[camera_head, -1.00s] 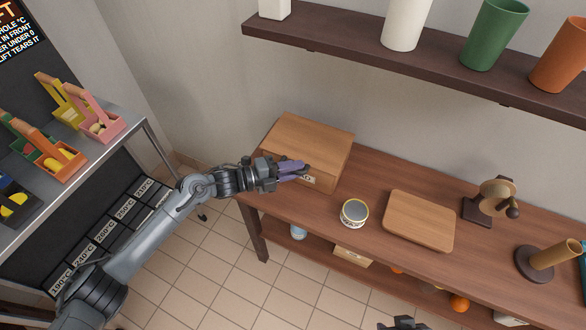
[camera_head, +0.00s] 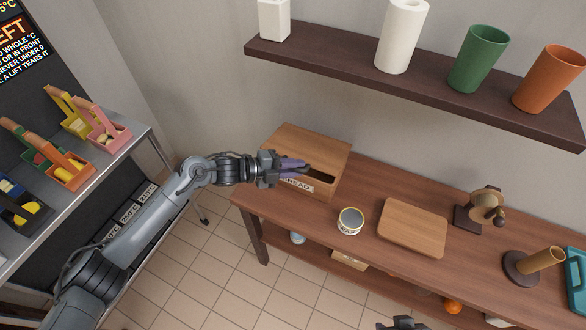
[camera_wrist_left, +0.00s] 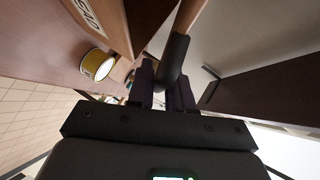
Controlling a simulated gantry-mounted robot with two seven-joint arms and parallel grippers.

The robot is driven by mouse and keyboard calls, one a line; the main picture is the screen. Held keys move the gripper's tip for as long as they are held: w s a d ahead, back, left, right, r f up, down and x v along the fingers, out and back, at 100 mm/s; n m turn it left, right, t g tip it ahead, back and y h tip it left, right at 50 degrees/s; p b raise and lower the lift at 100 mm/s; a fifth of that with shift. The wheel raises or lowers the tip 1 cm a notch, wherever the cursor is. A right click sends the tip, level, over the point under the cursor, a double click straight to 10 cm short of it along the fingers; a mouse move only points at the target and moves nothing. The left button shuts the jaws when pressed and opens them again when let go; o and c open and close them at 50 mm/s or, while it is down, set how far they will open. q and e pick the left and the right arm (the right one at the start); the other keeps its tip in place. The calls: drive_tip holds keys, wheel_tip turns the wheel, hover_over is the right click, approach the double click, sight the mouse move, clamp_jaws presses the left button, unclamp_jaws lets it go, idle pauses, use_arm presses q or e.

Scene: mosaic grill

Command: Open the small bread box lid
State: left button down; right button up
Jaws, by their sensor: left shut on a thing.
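The wooden bread box (camera_head: 328,188) stands at the left end of the brown table, with a BREAD label (camera_head: 299,185) on its front. Its lid (camera_head: 310,145) is partly raised, and a dark gap shows between the lid and the front wall. My left gripper (camera_head: 302,167) is at the front of the lid. In the left wrist view its fingers (camera_wrist_left: 167,85) are shut on a dark curved handle (camera_wrist_left: 174,62), with the box's dark inside beside it. Only a dark tip of my right gripper (camera_head: 402,323) shows at the bottom edge; its jaws are unclear.
A small round tin (camera_head: 350,220) and a wooden board (camera_head: 412,227) lie right of the box. A wall shelf (camera_head: 420,85) with cups hangs above the table. A rack with small coloured carriers (camera_head: 68,172) stands left.

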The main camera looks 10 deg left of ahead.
use_arm(q)
drive_tip(key=shift+n+g+y, duration=0.6)
drive_tip(key=shift+n+g, duration=0.1)
drive_tip(key=shift+g, duration=0.2)
drive_tip(key=shift+w+d+r+p, duration=0.2)
drive_tip(key=shift+w+r, duration=0.35)
drive_tip(key=shift+r, duration=0.55)
drive_tip(key=shift+w+d+r+p, duration=0.15)
drive_tip(key=shift+w+r, duration=0.35)
drive_tip(key=shift+r, duration=0.65)
drive_tip(key=shift+w+d+r+p, duration=0.2)
drive_tip(key=shift+w+r, duration=0.35)
drive_tip(key=shift+r, duration=0.55)
use_arm(e)
wheel_tip(320, 180, up, 2)
drive_tip(key=shift+r, duration=0.1)
use_arm(q)
drive_tip(key=c, duration=1.1)
unclamp_jaws()
drive_tip(key=shift+a, duration=0.1)
